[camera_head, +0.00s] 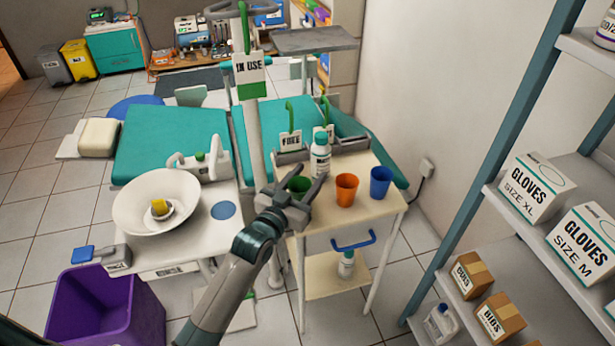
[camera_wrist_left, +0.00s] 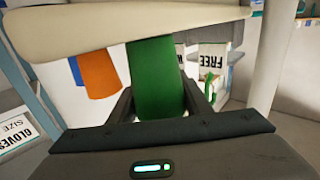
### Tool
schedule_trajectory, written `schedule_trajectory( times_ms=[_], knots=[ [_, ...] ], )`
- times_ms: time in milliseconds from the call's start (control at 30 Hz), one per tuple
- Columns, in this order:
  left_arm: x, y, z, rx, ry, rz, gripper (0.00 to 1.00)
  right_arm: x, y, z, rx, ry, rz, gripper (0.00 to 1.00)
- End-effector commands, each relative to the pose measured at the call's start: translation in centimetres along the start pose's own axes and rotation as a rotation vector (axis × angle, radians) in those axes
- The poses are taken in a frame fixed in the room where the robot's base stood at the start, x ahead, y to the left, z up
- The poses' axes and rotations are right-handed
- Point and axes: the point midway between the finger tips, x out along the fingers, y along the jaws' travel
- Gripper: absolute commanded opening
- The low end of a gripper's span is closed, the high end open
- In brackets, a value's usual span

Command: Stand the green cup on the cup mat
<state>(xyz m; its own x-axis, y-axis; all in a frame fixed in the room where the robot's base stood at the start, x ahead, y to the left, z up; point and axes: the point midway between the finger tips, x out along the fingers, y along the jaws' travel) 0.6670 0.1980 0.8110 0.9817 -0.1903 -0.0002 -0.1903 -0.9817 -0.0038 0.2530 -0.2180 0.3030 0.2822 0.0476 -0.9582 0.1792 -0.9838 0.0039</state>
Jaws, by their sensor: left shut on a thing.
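The green cup (camera_head: 299,183) is upright at the left end of the trolley top, beside the orange cup. My left gripper (camera_head: 294,192) is shut on it, with a finger on either side. In the left wrist view the green cup (camera_wrist_left: 155,80) fills the space between the fingers (camera_wrist_left: 158,102). I cannot tell whether its base touches the trolley top. The cup mat appears to be the flat blue disc (camera_head: 223,210) on the white side table to the left; it is bare. My right gripper is not in view.
The orange cup (camera_head: 346,187) and blue cup (camera_head: 381,182) stand right of the green one. A white bottle (camera_head: 320,155) stands just behind. A pole (camera_head: 251,110) rises between trolley (camera_head: 375,208) and side table. A white basin (camera_head: 135,207) is left of the mat.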

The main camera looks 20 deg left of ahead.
Motion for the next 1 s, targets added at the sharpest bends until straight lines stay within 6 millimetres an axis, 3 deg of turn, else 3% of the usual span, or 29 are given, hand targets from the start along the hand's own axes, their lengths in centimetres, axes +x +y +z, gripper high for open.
schedule_trajectory(
  times_ms=[133,167,233,667,1000],
  knots=[
    [0.0,0.0,0.3,0.0,0.0,0.0,0.23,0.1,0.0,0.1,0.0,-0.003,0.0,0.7],
    [0.0,0.0,0.3,0.0,0.0,0.0,0.49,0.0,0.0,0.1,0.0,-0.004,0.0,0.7],
    [0.0,0.0,0.3,0.0,0.0,0.0,0.63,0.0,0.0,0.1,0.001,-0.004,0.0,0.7],
    [-0.1,0.0,-0.1,0.0,0.0,0.0,0.63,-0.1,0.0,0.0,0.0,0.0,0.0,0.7],
    [-4.2,0.0,0.1,0.0,-0.002,-0.001,0.63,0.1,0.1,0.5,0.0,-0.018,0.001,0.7]
  ],
)
